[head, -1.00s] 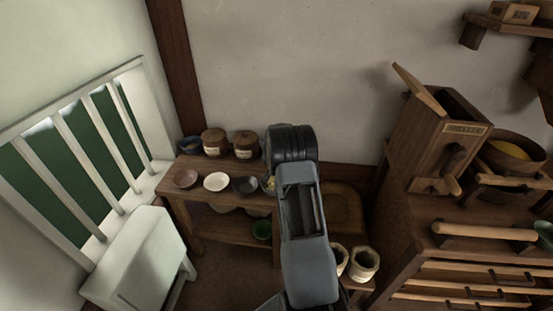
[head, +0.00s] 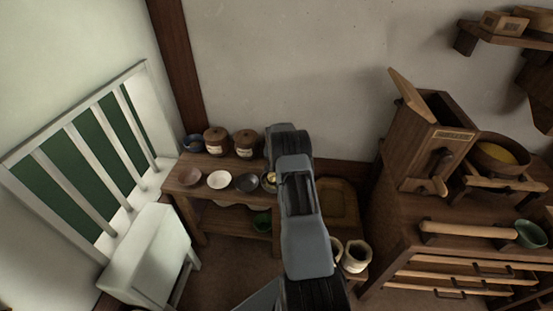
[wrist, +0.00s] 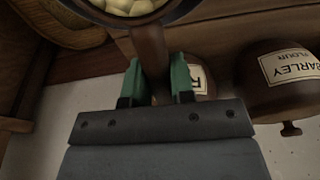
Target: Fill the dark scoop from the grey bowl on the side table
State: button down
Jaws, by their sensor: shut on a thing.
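My gripper (wrist: 157,78) has green fingertips and is shut on the brown handle of the dark scoop (wrist: 150,48). The scoop's round bowl is at the top of the wrist view, cut off by the edge, with pale lumps inside. In the head view my arm hides the gripper. A small round vessel with pale contents (head: 269,181) shows beside the arm over the side table (head: 215,164); I cannot tell whether it is the scoop or the grey bowl. A dark grey bowl (head: 246,183) stands left of it, looking empty.
A brown bowl (head: 187,176) and a white bowl (head: 219,180) stand farther left. A green bowl (head: 262,221) is on the lower shelf. A drawer chest (head: 400,225) stands right.

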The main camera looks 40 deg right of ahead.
jog(key=shift+w+d+f+g+y+b, duration=0.1)
jog(key=shift+d+f+g+y+b, duration=0.05)
jog(key=shift+f+g+y+b, duration=0.2)
jog(key=shift+y+b, duration=0.25)
jog(key=shift+b, duration=0.05)
jog(key=shift+g+y, duration=0.3)
jog(key=shift+g, duration=0.25)
jog(key=shift+r+p, duration=1.25)
jog(key=shift+r, duration=1.65)
